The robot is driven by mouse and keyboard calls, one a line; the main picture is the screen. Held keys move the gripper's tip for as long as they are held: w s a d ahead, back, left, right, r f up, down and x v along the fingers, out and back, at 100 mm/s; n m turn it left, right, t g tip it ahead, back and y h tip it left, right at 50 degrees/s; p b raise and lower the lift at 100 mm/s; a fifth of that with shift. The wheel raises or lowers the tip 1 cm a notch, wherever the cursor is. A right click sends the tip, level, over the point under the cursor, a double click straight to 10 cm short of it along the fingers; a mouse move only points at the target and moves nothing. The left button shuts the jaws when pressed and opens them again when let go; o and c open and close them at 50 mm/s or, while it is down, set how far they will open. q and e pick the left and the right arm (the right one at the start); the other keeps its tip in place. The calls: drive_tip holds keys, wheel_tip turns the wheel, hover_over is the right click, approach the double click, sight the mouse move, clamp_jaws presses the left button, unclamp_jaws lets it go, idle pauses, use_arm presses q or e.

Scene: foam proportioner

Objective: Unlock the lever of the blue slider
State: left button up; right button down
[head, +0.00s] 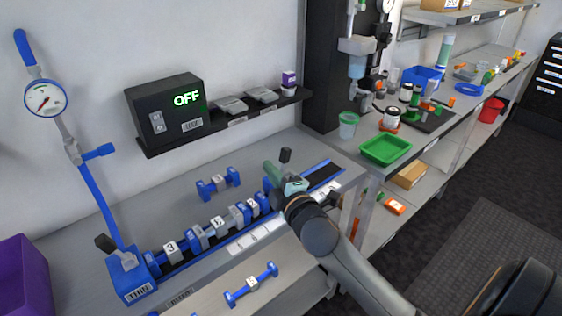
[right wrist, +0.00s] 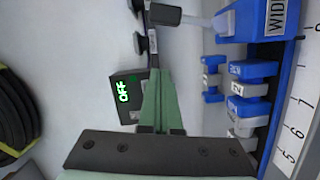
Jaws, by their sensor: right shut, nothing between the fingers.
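In the right wrist view the blue slider (right wrist: 258,20), marked WIDE, sits on a rail at the upper right. Its lever has a dark handle (right wrist: 165,14) on a pale shaft, pointing left. In the head view that dark handle (head: 285,155) stands up just beyond my right gripper (head: 271,170), and the wrist hides most of the slider. The right gripper's green fingers, also in the wrist view (right wrist: 154,75), are shut and empty, pointing toward the handle. I cannot tell whether they touch it. My left gripper is not in view.
A blue block (head: 128,272) marked THIN, with its own dark lever, stands at the rail's left end. Several numbered blue and grey pieces lie between. Loose blue pieces (head: 218,184) (head: 250,284) lie on either side. A box reading OFF (head: 170,112) sits on the wall shelf.

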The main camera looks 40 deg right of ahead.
sight(285, 161)
drive_tip(key=shift+w+d+f, duration=0.15)
drive_tip(key=shift+w+d, duration=0.2)
drive_tip(key=shift+d, duration=0.35)
drive_tip(key=shift+w+d+f, duration=0.2)
drive_tip(key=shift+w+d, duration=0.1)
drive_tip(key=shift+d, duration=0.4)
drive_tip(key=shift+w+d+f, duration=0.15)
drive_tip(key=shift+w+d, duration=0.2)
drive_tip(key=shift+d, duration=0.35)
drive_tip(key=shift+d+p, duration=0.1)
drive_tip(key=shift+p, duration=0.25)
drive_tip(key=shift+d+r, duration=0.1)
drive_tip(key=shift+d, duration=0.2)
drive_tip(key=shift+d+p, duration=0.3)
drive_tip(key=shift+p, duration=0.1)
